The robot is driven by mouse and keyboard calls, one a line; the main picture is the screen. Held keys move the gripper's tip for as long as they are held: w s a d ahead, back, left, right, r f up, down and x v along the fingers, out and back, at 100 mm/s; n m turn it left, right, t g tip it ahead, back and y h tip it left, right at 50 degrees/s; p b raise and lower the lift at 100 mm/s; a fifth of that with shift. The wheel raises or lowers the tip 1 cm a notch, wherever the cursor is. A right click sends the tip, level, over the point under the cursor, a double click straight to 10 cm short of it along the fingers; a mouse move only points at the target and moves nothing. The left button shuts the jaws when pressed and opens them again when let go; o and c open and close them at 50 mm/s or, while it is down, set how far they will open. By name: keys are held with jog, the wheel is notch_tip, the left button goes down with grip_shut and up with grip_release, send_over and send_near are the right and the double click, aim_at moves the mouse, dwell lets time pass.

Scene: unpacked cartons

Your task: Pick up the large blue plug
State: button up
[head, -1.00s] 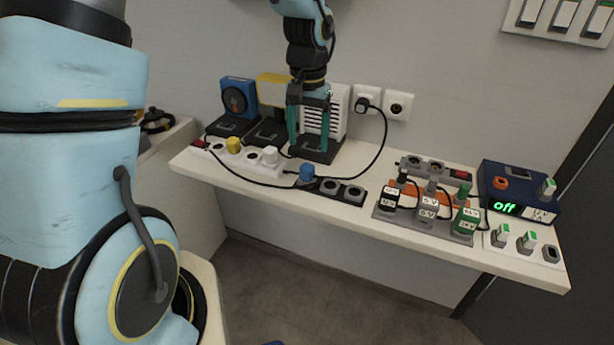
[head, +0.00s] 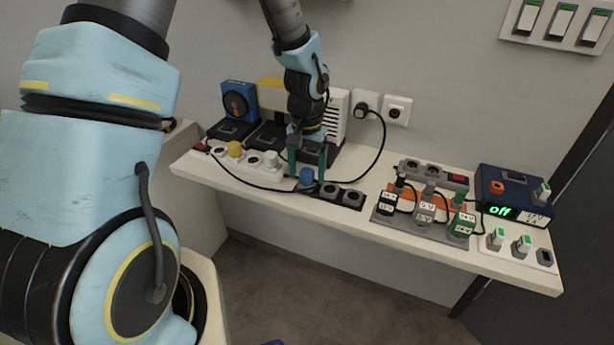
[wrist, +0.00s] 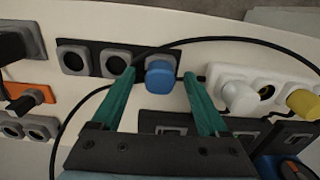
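The large blue plug (head: 306,175) sits in the left end of a black socket strip (head: 327,189) on the shelf. In the wrist view the blue plug (wrist: 160,77) shows between and just beyond the fingertips. My gripper (head: 307,172) is open, with its green fingers apart above and around the plug's place. In the wrist view my gripper (wrist: 158,75) has one finger to each side of the plug, with gaps showing. I cannot tell how high the fingertips are above the plug.
A white strip with a white plug (head: 271,160) and a yellow plug (head: 234,149) lies left of the blue plug. A black cable (head: 377,152) loops past it to the wall socket. Two empty sockets (head: 352,199) lie on its right. Chargers (head: 239,101) stand behind.

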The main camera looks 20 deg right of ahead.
grip_shut()
dwell(0.4)
